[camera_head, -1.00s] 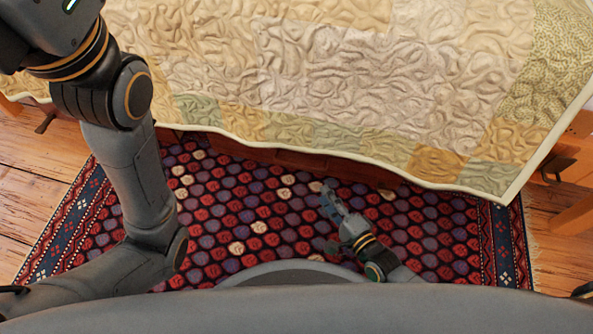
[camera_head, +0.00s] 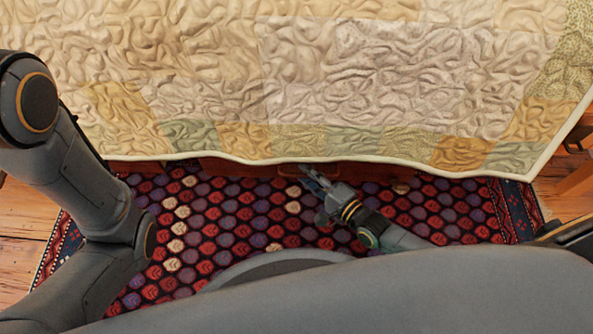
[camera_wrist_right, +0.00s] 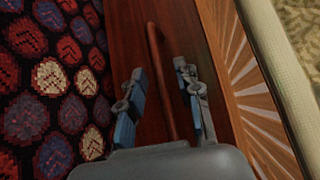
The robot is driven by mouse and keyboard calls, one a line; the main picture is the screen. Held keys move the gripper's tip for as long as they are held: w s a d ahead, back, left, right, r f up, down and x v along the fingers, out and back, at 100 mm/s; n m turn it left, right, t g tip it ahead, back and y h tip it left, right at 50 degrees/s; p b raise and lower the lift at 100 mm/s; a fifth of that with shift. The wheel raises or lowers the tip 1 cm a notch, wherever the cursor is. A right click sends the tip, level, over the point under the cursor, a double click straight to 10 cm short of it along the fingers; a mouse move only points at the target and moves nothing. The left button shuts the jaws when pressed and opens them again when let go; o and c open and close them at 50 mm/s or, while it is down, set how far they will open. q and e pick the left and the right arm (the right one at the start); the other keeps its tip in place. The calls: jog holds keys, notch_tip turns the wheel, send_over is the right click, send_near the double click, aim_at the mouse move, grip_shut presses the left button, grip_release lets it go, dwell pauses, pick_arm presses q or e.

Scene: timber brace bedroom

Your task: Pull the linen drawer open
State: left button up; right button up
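The linen drawer (camera_head: 235,168) is a reddish-brown wooden front under the bed, mostly hidden by the quilt in the head view. In the right wrist view the drawer front (camera_wrist_right: 125,35) carries a thin reddish bar handle (camera_wrist_right: 157,60). My right gripper (camera_head: 314,186) is at the drawer front, below the quilt's edge. In the right wrist view my right gripper (camera_wrist_right: 161,100) is open, with a blue-padded finger on either side of the handle and gaps between. I cannot tell how deep the handle sits between them. My left arm is at the left; its gripper is out of view.
A patchwork quilt (camera_head: 330,70) covers the bed and hangs over the drawer. A red and purple patterned rug (camera_head: 215,215) lies on the plank floor in front. Wooden bed parts (camera_head: 578,180) show at the right edge.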

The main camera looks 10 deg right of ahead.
jog(key=shift+w, duration=0.1)
grip_shut()
dwell(0.4)
